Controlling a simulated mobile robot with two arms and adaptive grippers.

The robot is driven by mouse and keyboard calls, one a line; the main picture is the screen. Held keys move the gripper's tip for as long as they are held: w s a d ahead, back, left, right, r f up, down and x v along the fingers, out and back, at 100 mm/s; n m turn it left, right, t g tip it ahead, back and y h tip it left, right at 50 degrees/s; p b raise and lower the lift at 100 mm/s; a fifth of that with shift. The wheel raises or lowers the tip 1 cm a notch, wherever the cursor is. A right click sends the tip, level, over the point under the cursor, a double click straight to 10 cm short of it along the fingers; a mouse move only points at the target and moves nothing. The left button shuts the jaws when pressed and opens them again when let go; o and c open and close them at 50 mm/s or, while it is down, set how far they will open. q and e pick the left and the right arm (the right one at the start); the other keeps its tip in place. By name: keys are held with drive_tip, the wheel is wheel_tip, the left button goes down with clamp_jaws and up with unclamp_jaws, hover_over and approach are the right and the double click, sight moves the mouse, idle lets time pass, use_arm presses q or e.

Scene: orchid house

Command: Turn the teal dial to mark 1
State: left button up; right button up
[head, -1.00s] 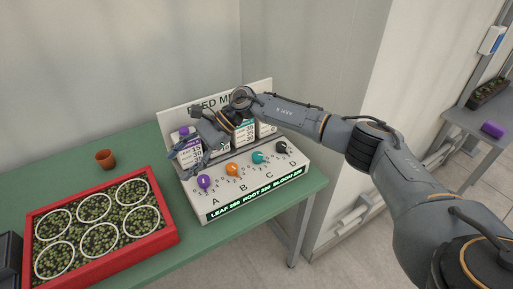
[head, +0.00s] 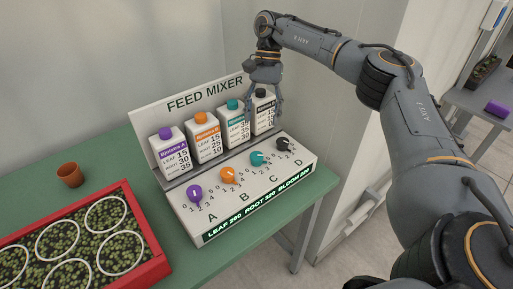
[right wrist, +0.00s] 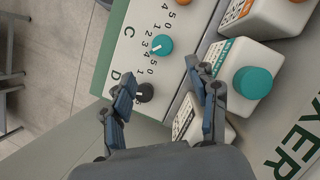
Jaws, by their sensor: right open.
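The teal dial (head: 257,158) sits at C on the sloped face of the feed mixer (head: 214,215), between the orange and black dials. It also shows in the right wrist view (right wrist: 162,45), with a white pointer line and printed numbers around it. I cannot tell surely which number the pointer meets. My right gripper (head: 264,116) is open and empty, pointing down near the teal-capped and black-capped bottles, above and behind the dial. In the right wrist view its fingers (right wrist: 165,92) are spread, with the teal dial beyond them, apart from both.
The purple dial (head: 194,193), orange dial (head: 227,175) and black dial (head: 282,144) flank the teal one. Bottles stand behind, including the teal-capped bottle (head: 233,122). A red tray (head: 150,268) and a terracotta pot (head: 70,175) are left on the green table (head: 120,160).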

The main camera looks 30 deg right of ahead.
drive_tip(key=p, duration=0.1)
hover_over(257, 154)
drive_tip(key=w+d, duration=0.2)
drive_tip(key=f, duration=0.5)
drive_tip(key=shift+s+a+f, duration=0.15)
drive_tip(key=shift+s+f, duration=0.1)
drive_tip(key=shift+f, duration=0.05)
drive_tip(key=x, duration=0.3)
drive_tip(key=shift+s+a+f+p, duration=0.1)
drive_tip(key=shift+a+f+p, duration=0.1)
drive_tip(key=shift+p, duration=0.1)
drive_tip(key=shift+f, duration=0.5)
drive_tip(key=shift+s, duration=0.1)
drive_tip(key=shift+a, duration=0.1)
drive_tip(key=c, duration=1.2)
use_arm(q)
drive_tip(key=shift+w+r, duration=0.1)
drive_tip(key=shift+r, duration=0.8)
use_arm(e)
drive_tip(key=shift+o, duration=0.2)
